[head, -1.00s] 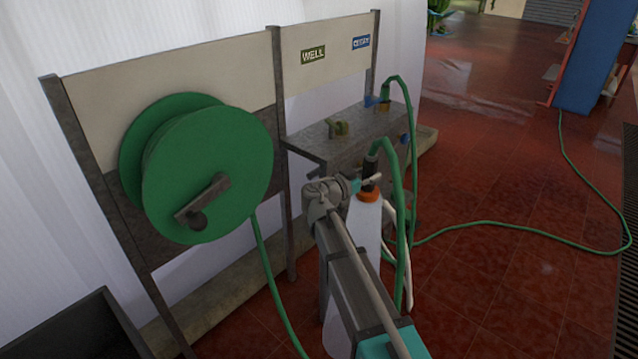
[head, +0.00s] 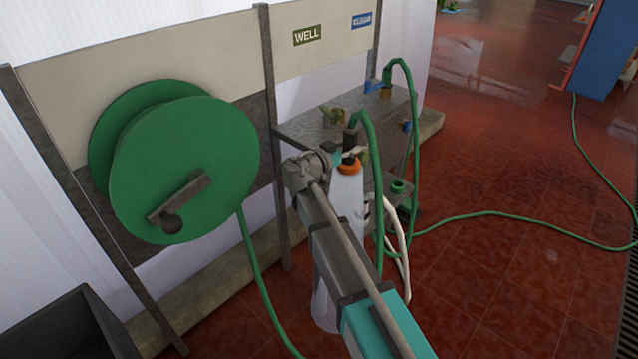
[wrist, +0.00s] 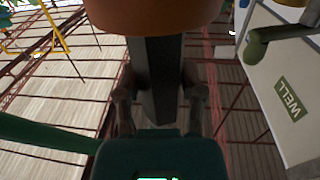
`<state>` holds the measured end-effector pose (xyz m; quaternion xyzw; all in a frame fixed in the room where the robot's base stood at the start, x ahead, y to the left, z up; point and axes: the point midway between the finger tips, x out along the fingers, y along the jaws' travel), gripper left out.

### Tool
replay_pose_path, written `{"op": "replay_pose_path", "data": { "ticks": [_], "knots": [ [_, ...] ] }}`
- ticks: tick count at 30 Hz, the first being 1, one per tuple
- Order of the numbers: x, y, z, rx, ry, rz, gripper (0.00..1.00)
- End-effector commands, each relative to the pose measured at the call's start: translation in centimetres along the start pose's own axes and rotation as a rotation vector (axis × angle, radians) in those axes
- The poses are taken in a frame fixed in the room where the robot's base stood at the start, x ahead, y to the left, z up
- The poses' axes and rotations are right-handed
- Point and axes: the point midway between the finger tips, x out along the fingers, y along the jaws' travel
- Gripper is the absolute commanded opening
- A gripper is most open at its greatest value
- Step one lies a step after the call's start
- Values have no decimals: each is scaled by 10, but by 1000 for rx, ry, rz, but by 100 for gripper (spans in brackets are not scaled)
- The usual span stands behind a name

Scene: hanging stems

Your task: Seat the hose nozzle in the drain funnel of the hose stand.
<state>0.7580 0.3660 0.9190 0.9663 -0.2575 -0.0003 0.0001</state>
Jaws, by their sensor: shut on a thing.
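My gripper (head: 350,152) is in the middle of the head view, in front of the hose stand (head: 315,135). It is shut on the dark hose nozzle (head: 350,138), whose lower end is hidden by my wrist. The green hose leaves the nozzle's top and arches down to the right. In the wrist view the dark nozzle (wrist: 155,85) stands between the two fingers. A green ring that looks like the drain funnel (head: 398,187) shows low on the stand's right side, to the right of and below the gripper, apart from the nozzle.
A brass tap (head: 332,114) sits on the stand's top near the WELL sign (head: 307,35). A green reel (head: 180,170) is at left. Open red floor lies to the right, crossed by hose.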

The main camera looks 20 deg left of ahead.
Motion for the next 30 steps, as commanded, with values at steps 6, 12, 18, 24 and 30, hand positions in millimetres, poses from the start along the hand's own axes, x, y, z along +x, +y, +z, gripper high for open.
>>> {"op": "replay_pose_path", "data": {
  "ticks": [6, 12, 18, 24, 30],
  "knots": [
    [-7, -4, 0, 0, 1, -11, 3],
    [-12, -7, 1, 0, 1, -18, 3],
    [-18, -11, 13, 0, 1, -28, 3],
    [-32, -18, 39, 0, 1, -48, 3],
    [-50, -28, 72, 0, 1, -76, 3]
  ]
}}
